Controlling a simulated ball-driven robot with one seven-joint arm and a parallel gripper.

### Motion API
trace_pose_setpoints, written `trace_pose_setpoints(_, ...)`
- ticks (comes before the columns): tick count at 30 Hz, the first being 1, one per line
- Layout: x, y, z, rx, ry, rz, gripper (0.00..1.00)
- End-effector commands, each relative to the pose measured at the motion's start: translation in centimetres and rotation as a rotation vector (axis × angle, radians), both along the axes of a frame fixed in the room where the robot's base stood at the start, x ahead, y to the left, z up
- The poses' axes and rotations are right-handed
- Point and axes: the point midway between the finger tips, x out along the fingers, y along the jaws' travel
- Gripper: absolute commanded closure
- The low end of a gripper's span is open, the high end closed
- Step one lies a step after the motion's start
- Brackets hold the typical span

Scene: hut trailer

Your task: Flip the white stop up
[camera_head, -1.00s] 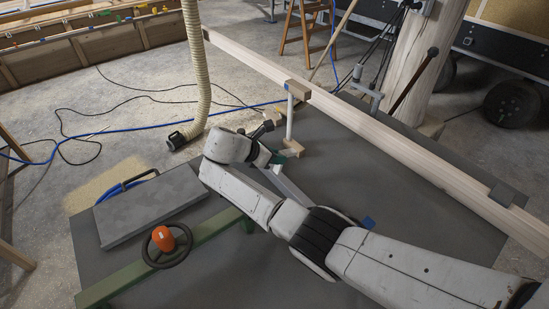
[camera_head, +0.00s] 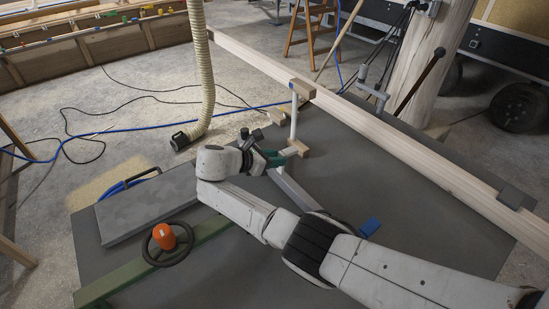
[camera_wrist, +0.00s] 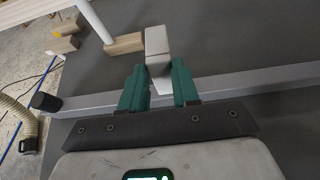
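The pale white-grey stop (camera_wrist: 157,45) shows in the wrist view as a small angled block over a grey metal rail (camera_wrist: 245,80). My gripper (camera_wrist: 159,84) has its two green fingers apart, one on each side of the stop's lower part. I see no clear gap beside the stop, but cannot tell if the fingers press on it. In the head view my gripper (camera_head: 275,157) is by the far end of the rail (camera_head: 290,188); the stop is not clear there.
A white post (camera_head: 293,120) with wooden blocks stands just beyond my gripper. A long timber beam (camera_head: 400,150) crosses behind it. A grey case (camera_head: 150,205), an orange knob (camera_head: 163,237) on a dark handwheel and a green bar lie to the left. A blue piece (camera_head: 370,227) lies on the dark tabletop.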

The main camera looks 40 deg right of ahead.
Motion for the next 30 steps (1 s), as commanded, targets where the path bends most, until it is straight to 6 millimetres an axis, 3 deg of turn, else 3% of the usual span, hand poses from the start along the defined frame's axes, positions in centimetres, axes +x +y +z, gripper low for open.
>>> trace_pose_setpoints(7,0.0,0.0,0.0,0.001,0.001,0.0,0.46)
trace_pose_setpoints(17,0.0,0.4,0.2,0.0,0.0,0.001,0.45)
trace_pose_setpoints(30,0.1,7.0,3.4,0.001,0.0,0.003,0.45)
